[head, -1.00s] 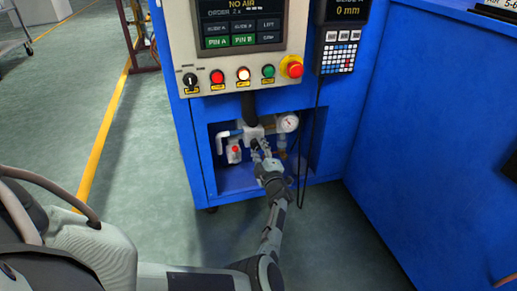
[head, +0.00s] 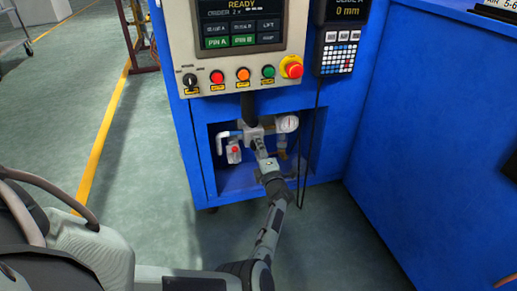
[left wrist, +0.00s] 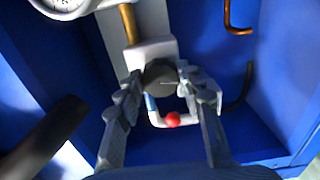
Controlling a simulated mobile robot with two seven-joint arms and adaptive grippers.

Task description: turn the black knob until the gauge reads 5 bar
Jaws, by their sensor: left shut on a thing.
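The black knob (left wrist: 160,74) sits on a pale regulator block (left wrist: 153,50) in the left wrist view. My left gripper (left wrist: 161,84) has one finger on each side of it and is shut on it. In the head view my left gripper (head: 259,146) reaches into the recess of the blue cabinet and hides the knob. The round white gauge (head: 287,123) is right of the gripper; its dial is too small to read. In the left wrist view the gauge (left wrist: 63,6) is cut off by the top edge. My right gripper is not in view.
A control panel (head: 218,62) with a screen reading READY, several coloured buttons and a red emergency stop (head: 292,67) is above the recess. A pale pipe and a red-balled valve (head: 235,150) are left of the gripper. A black cable hangs at right.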

